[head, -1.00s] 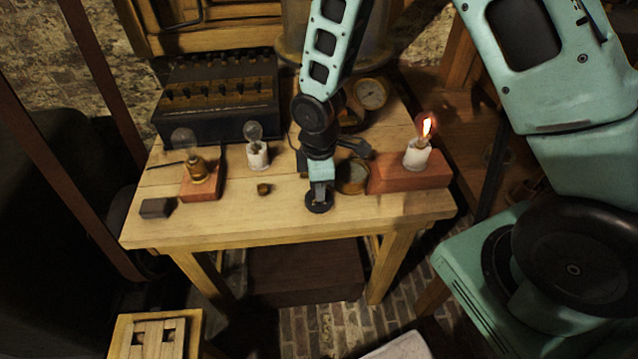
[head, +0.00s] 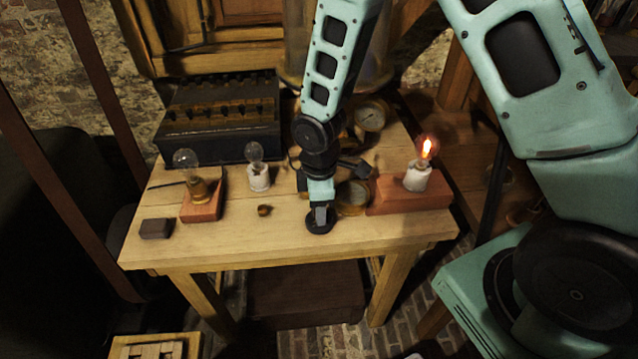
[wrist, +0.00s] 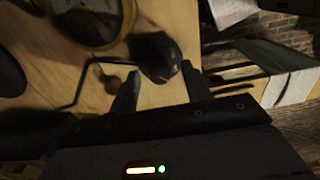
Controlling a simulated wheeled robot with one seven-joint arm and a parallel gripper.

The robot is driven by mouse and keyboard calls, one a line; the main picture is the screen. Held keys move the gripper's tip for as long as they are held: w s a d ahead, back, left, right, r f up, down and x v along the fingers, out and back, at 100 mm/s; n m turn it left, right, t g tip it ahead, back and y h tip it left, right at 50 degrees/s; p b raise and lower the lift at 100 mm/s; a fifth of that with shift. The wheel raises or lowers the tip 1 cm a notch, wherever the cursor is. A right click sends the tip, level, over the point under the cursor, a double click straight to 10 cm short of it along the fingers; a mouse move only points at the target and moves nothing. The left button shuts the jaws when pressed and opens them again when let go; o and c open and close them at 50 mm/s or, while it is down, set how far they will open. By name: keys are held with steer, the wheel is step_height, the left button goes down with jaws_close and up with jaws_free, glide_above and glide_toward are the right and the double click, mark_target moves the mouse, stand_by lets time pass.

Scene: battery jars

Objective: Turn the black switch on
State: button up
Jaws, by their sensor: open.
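A small black round piece (head: 319,227), which looks like the black switch, sits near the front edge of the wooden table. My gripper (head: 321,209) points down just over it and hides most of it. In the wrist view my gripper (wrist: 158,84) is open, with one dark finger on each side. A dark rounded body, apparently the switch (wrist: 160,58), lies between and just beyond the fingertips. I cannot tell whether the fingers touch it, nor how its lever is set.
A brass round dish or dial (head: 353,198) is close on the right. A lit bulb stands on a red block (head: 410,196) farther right. Unlit bulbs (head: 186,159) (head: 255,153), a dark small block (head: 156,229) and a brass knob (head: 264,210) are left. A black box (head: 220,120) stands behind.

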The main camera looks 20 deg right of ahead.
step_height(320, 180, up, 17)
stand_by(0.4)
steer(key=shift+s+a, duration=0.1)
